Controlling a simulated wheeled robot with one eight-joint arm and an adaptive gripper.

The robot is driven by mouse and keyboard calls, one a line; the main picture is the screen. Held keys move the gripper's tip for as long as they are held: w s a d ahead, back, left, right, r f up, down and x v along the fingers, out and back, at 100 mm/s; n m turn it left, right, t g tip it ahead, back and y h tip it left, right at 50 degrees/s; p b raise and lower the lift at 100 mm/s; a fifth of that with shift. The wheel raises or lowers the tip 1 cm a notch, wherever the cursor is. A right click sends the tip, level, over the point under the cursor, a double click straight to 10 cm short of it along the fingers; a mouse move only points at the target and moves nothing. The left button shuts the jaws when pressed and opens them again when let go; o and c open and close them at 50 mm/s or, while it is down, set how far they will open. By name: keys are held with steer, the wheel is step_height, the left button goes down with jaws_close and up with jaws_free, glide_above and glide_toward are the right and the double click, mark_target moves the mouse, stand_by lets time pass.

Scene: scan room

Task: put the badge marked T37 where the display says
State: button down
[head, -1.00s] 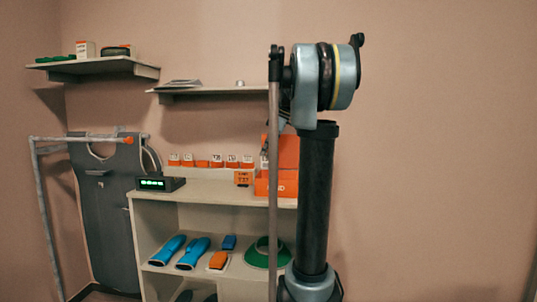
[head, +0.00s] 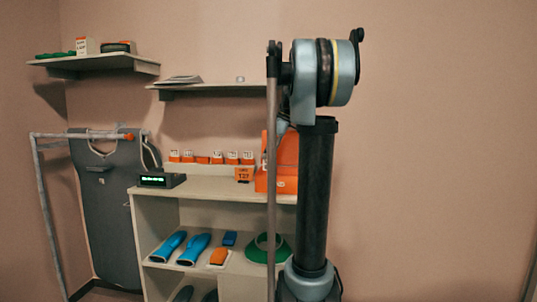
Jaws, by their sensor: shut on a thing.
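A row of small orange badges with white labels (head: 210,159) stands on top of the shelf unit; the labels are too small to read, so I cannot tell which is T37. An orange card (head: 244,174) in front of the row carries dark writing that looks like T37 or T27. The display (head: 160,180), a dark box with green lit characters, sits at the unit's left end; its text is not legible. My arm stands upright right of centre. My gripper does not show clearly; it seems hidden behind my arm.
An orange box (head: 287,165) stands at the unit's right end, partly behind my arm. Blue slippers (head: 194,249) and a green visor (head: 268,248) lie on the shelf below. A grey apron (head: 105,210) hangs at left. Two wall shelves (head: 95,62) are above.

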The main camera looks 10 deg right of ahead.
mark_target(270, 165)
steer(key=shift+f, duration=2.6)
steer(key=c, duration=1.6)
jaws_free()
steer(key=shift+o, duration=0.2)
steer(key=v, duration=1.1)
steer(key=s+a+f+m+h, duration=0.15)
steer(key=s+f+m, duration=0.25)
steer(key=s+f, duration=0.45)
steer(key=s+a+f+m+h, duration=0.1)
steer(key=s+a+f+m, duration=0.2)
steer(key=s+f, duration=0.55)
steer(key=s+f+m+h, duration=0.1)
steer(key=s+f+m, duration=0.6)
steer(key=s+f, duration=0.9)
step_height(270, 165, down, 3)
steer(key=shift+r+t+h, duration=0.2)
steer(key=shift+t+h, duration=0.15)
steer(key=shift+t, duration=0.05)
